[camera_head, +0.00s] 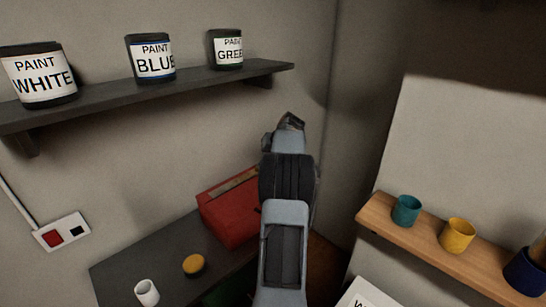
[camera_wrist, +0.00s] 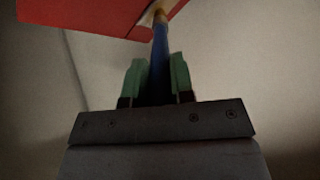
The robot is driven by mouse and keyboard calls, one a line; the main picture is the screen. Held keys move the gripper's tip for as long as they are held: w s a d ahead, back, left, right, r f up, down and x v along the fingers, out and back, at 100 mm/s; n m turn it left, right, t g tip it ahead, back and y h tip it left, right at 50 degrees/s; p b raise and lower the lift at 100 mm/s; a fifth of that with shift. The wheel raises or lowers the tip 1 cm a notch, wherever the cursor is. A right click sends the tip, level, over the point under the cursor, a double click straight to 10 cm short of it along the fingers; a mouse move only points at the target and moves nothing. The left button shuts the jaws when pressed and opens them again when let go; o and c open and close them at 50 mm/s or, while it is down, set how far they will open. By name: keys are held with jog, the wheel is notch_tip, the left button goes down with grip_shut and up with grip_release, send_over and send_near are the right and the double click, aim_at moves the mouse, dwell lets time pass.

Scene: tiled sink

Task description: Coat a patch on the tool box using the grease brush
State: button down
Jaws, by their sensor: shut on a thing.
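The red tool box (camera_head: 232,216) stands on the dark bench, with a tan strip along its top; my arm covers its right side in the head view. Its red surface (camera_wrist: 85,12) also shows at the top of the wrist view. My gripper (camera_wrist: 158,65) is shut, its green fingers on either side of the blue handle of the grease brush (camera_wrist: 160,48). The brush points away from my gripper, and its pale tip end is at the tool box's edge; I cannot tell whether they touch. My gripper and the brush are not clear in the head view. No coated patch can be made out.
The dark bench (camera_head: 130,268) also holds a yellow round item (camera_head: 194,265) and a white cup (camera_head: 147,292). Paint cans (camera_head: 151,58) stand on a shelf above. A wooden shelf (camera_head: 430,252) with several cups is at right.

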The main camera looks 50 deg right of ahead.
jog(key=w+a+b, duration=0.3)
jog(key=a+b, duration=0.7)
jog(key=a, duration=1.1)
jog(key=shift+a, duration=0.35)
dwell(1.5)
jog(key=shift+r+p, duration=2.5)
jog(key=shift+r, duration=0.55)
notch_tip(320, 180, up, 3)
jog(key=shift+f+p, duration=0.1)
jog(key=shift+p, duration=1.1)
jog(key=shift+f, duration=0.1)
